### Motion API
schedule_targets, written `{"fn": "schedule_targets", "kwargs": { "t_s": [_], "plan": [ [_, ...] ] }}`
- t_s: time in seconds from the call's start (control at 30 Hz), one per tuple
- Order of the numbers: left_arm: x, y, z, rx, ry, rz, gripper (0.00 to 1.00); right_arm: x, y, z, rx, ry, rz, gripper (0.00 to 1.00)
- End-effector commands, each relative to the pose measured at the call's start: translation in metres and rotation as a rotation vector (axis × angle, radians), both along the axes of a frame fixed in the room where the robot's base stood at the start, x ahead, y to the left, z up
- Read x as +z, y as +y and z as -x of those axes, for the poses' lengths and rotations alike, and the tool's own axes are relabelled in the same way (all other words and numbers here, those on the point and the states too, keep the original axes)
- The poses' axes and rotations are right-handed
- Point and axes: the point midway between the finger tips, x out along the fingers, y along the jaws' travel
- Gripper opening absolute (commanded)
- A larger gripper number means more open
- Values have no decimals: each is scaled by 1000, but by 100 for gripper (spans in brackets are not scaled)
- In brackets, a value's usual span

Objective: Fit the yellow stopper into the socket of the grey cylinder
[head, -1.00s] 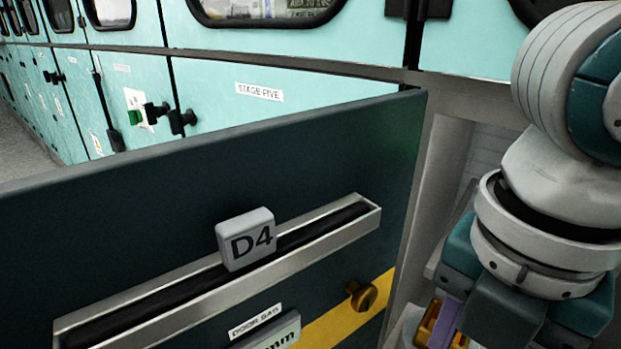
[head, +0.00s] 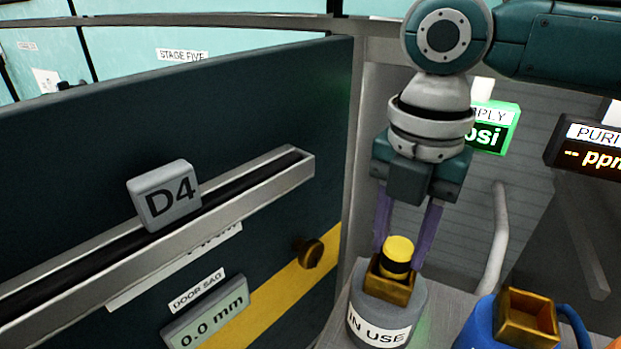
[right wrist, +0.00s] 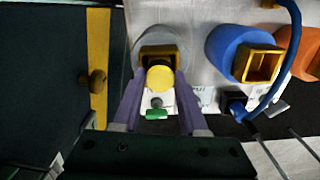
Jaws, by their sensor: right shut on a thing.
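The yellow stopper (head: 399,247) has a yellow cap and a dark lower body. My right gripper (head: 405,252) is shut on it, with its purple fingers on either side, pointing down. The grey cylinder (head: 358,305), labelled "IN USE", stands below with a square brass socket (head: 388,286) on top. The stopper's lower end is at the socket's opening; I cannot tell how far inside it is. In the right wrist view the stopper (right wrist: 160,78) overlaps the socket's near edge (right wrist: 158,51). My left gripper is not in view.
A blue cylinder (head: 478,325) with an empty brass socket (head: 527,318) stands to the right. An orange one (right wrist: 305,62) is beyond it. The dark D4 door (head: 80,200) with a brass knob (head: 309,252) stands open on the left. Lit displays (head: 490,130) are behind.

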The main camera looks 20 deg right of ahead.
Motion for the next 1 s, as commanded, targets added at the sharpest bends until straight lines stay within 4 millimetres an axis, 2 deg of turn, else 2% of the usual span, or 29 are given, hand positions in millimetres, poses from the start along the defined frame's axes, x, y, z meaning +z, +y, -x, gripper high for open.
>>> {"fn": "schedule_targets", "kwargs": {
  "t_s": [0.1, 0.13, 0.37, 0.67, 0.77, 1.0],
  "plan": [
    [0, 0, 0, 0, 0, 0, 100, -3, 0, 0, 0, 0, 0, 0],
    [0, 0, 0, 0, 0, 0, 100, -2, 0, 0, 0, 0, 0, 46],
    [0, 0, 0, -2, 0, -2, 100, -2, 0, 0, 0, 0, 0, 72],
    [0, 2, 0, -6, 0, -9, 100, 1, 0, 0, 0, -1, -1, 72],
    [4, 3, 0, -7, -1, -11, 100, 13, 0, -1, -1, -3, -2, 72],
    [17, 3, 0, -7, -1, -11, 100, 67, 0, -1, -1, -5, -2, 72]
  ]
}}
